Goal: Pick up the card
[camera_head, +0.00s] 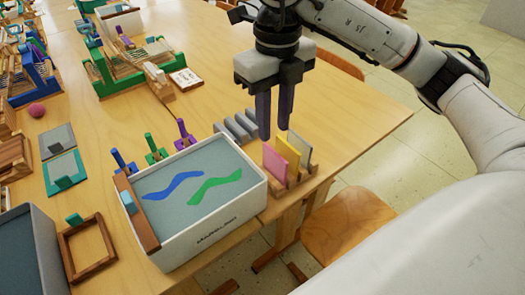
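Three upright cards stand in a wooden rack (283,186) near the table's right edge: a pink card (274,164), a yellow card (287,155) and a grey card (300,148). A flat white card (185,79) with dark print lies farther back. I cannot tell which one the task means. My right gripper (274,132) points down just behind and above the rack. Its two dark fingers are apart with a narrow gap and nothing visible between them. The fingertips overlap the rack's far side in the picture, and contact cannot be told. My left gripper is not in view.
A white box (215,230) with blue and green wavy shapes stands left of the rack. A grey slotted holder (236,128) is beside the fingers. Green (135,70) and blue looms stand at the back left. A wooden chair (345,222) is below the table's right edge.

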